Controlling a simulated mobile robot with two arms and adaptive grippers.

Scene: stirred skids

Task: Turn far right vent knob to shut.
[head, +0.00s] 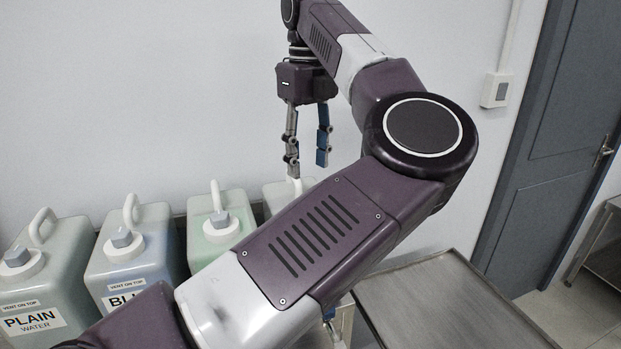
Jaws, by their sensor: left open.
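Several carboys stand in a row against the wall, with grey vent knobs on their white caps. The far right carboy (272,196) is mostly hidden behind my left arm, and its vent knob is not visible. My left gripper (307,160) points down above that carboy, open and empty. Its fingertips are close to the top of the carboy's handle in the picture; whether they touch cannot be told. The vent knobs of the green carboy (219,219), the blue carboy (122,238) and the plain water carboy (17,256) are in plain view.
My left arm crosses the middle of the view and covers much of the carboy row's right end. An empty grey metal tray or bench top (445,305) lies to the right. A grey door (555,140) and a wall switch (496,90) are farther right.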

